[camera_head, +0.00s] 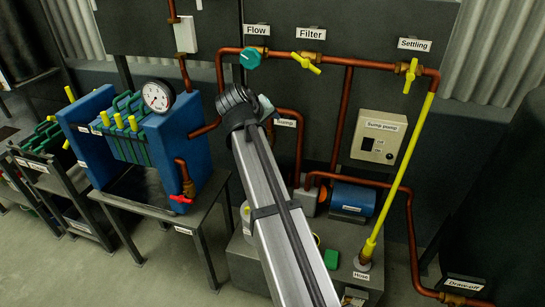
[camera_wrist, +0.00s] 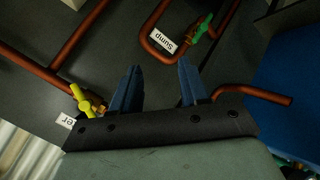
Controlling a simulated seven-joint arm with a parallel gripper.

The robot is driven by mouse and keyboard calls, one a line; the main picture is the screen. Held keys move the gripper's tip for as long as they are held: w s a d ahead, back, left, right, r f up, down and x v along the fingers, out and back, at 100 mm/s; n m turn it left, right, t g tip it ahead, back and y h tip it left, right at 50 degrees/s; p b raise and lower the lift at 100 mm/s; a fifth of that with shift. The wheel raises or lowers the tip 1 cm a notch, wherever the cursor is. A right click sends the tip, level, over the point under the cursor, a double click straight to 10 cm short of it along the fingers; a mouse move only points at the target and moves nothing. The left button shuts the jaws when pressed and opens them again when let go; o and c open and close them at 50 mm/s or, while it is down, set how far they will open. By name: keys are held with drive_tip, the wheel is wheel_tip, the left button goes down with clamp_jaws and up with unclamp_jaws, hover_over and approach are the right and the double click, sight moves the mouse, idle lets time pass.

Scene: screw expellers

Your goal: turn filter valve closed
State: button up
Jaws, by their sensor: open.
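The filter valve (camera_head: 306,63) has a yellow handle and sits on the upper copper pipe below the Filter label (camera_head: 311,34). Its handle slants down to the right, at an angle to the pipe. In the wrist view a yellow-handled valve (camera_wrist: 87,101) lies left of the fingers, beside a partly hidden label ending in "er" (camera_wrist: 66,121). My gripper (camera_wrist: 158,75) has its two blue fingers apart, with nothing between them. In the head view my wrist is below and left of the filter valve, and the fingertips are largely hidden.
A teal flow knob (camera_head: 250,58) is left of the filter valve; the yellow settling valve (camera_head: 411,75) is to the right. A green-handled valve by the Sump label (camera_wrist: 202,28) lies beyond my fingers.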

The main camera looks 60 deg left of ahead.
drive_tip(key=d+f+m+g, duration=0.1)
drive_tip(key=d+f, duration=0.3)
drive_tip(key=f, duration=0.6)
drive_tip(key=shift+s+f+g+h, duration=0.25)
drive_tip(key=shift+g+h, duration=0.15)
drive_tip(key=shift+g, duration=0.1)
drive_tip(key=shift+w+d, duration=0.1)
drive_tip(key=shift+w, duration=0.05)
drive_tip(key=shift+c, duration=0.3)
